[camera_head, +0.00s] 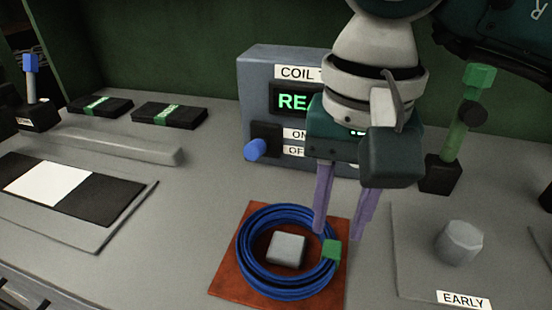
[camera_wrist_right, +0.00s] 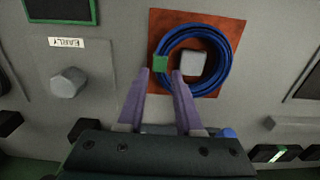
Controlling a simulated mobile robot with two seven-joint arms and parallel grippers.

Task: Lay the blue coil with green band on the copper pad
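The blue coil (camera_head: 245,262) with its green band (camera_head: 331,250) lies on the copper pad (camera_head: 228,283), around a grey block (camera_head: 287,250) at the pad's middle. The coil also shows in the right wrist view (camera_wrist_right: 222,72), with the green band (camera_wrist_right: 160,63) on its side nearest my fingers. My right gripper (camera_head: 338,234) points down just above the band side of the coil. Its two purple fingers are apart, with nothing held between them, and the band shows beyond the gap between the tips (camera_wrist_right: 160,74). My left gripper is not in view.
Behind the pad stands a grey box (camera_head: 262,85) with a lit display and a blue knob (camera_head: 256,149). At right are a plate with a grey peg (camera_head: 459,242) labelled EARLY and a green post (camera_head: 455,135). Flat trays and black blocks (camera_head: 170,116) lie left.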

